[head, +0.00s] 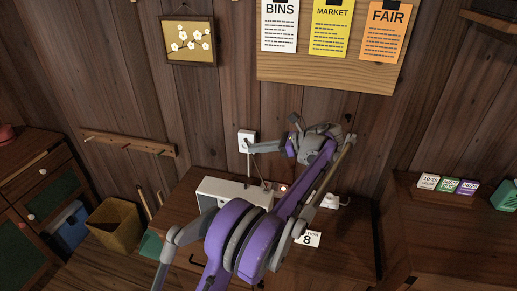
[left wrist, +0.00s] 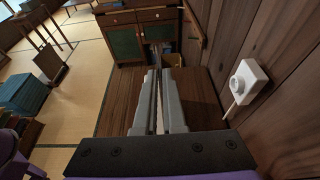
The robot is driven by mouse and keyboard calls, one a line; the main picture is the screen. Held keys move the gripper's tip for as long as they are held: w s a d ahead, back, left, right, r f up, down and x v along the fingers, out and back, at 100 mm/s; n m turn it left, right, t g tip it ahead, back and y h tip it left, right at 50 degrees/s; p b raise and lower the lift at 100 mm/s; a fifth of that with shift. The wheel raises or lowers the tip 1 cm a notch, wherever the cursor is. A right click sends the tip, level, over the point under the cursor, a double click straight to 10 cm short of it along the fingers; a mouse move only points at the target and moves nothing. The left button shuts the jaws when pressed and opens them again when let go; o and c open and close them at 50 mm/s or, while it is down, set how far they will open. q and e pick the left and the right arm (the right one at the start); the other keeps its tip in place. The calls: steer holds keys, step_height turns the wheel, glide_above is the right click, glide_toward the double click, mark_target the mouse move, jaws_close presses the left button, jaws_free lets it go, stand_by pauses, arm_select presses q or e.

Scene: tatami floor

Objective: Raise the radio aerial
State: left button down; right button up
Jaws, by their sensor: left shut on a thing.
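The radio (head: 222,187) is a pale box on the wooden cabinet top against the wall, partly covered by my purple left arm. My left gripper (head: 254,147) is above the radio, close to the wall, with its grey fingers pointing left. In the left wrist view its fingers (left wrist: 158,85) are nearly together, with a thin pale line between them. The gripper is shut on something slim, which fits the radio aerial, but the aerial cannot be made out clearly. My right gripper is in neither view.
A white wall socket (head: 247,140) with a cord is just beside the fingertips; it also shows in the left wrist view (left wrist: 248,80). A number card (head: 307,239) is on the cabinet's right side. A brown bin (head: 115,222) stands to the left.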

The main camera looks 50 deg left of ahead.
arm_select(q)
steer(key=c, duration=1)
jaws_free()
steer(key=v, duration=1.1)
steer(key=s+d+f+n+t+h+p, duration=0.2)
steer(key=s+d+f+n+t+h, duration=0.4)
steer(key=s+d, duration=0.6)
steer(key=s+d+f+n+t+h+p, duration=0.2)
steer(key=s+d+f+n+t+h, duration=0.3)
steer(key=s+d+f, duration=0.6)
steer(key=shift+s+d+f+n+t+h, duration=0.2)
steer(key=shift+s+d+n+t+h, duration=0.2)
steer(key=shift+s+d+t+h, duration=0.4)
